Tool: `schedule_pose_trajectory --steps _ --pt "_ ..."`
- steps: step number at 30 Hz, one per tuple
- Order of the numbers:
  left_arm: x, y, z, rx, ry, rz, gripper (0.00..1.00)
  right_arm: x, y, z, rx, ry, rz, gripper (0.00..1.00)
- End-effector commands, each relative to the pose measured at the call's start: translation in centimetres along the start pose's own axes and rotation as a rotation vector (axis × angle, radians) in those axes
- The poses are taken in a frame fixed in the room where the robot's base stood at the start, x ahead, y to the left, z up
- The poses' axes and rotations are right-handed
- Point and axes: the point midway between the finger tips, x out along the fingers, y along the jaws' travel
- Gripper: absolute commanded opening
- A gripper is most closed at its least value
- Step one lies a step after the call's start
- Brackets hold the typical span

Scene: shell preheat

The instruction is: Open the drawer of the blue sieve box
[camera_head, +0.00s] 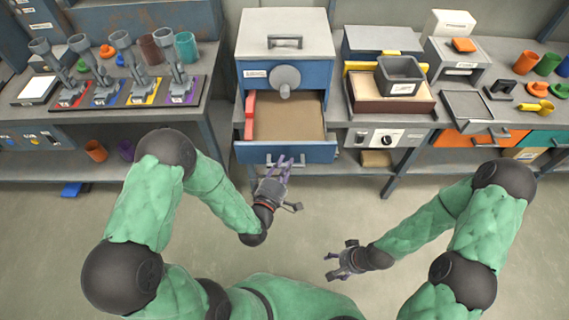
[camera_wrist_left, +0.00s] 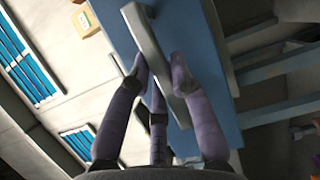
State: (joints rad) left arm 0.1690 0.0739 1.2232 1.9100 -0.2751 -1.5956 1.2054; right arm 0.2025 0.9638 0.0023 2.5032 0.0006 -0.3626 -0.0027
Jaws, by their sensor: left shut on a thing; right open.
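The blue sieve box (camera_head: 316,73) stands on the bench at the centre, with a grey top and a round grey knob on its front. Its drawer (camera_head: 240,154) is pulled out toward me, and its sand-coloured inside shows with a red piece (camera_head: 250,108) at the left wall. My left gripper (camera_head: 284,166) is at the drawer front, shut on the grey drawer handle (camera_wrist_left: 148,36); in the left wrist view its fingers (camera_wrist_left: 158,70) lie on both sides of the handle bar. My right gripper (camera_head: 336,263) is open and empty over the floor, apart from the furniture.
A rack with several grey-headed tools (camera_head: 122,45) stands on the left bench. Right of the sieve box are a box with a dark grey bin (camera_head: 401,74), a control panel with a knob (camera_head: 386,140), and small coloured cups. The floor in front is clear.

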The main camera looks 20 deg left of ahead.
Motion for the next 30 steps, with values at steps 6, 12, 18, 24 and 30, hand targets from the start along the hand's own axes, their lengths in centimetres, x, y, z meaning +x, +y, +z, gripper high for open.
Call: schedule_pose_trajectory --steps 6,12,18,24,30 --pt "0.0 -0.2 0.0 0.000 0.000 -0.005 0.38 0.0 0.0 0.0 0.000 0.000 0.000 0.68" --pt "0.0 -0.1 0.0 0.000 0.000 -0.003 0.46 0.0 0.0 0.0 0.000 0.000 0.000 0.68" --pt "-0.2 -0.1 0.0 0.000 0.000 -0.002 0.46 0.0 0.0 0.0 0.000 0.000 0.000 0.68" --pt "-2.6 -0.1 -0.1 0.000 0.002 -0.003 0.46 0.0 0.0 0.0 0.000 0.000 0.000 0.68" --pt "-5.7 -0.2 -0.1 0.000 0.003 -0.005 0.46 0.0 0.0 0.0 0.000 0.000 0.000 0.68"
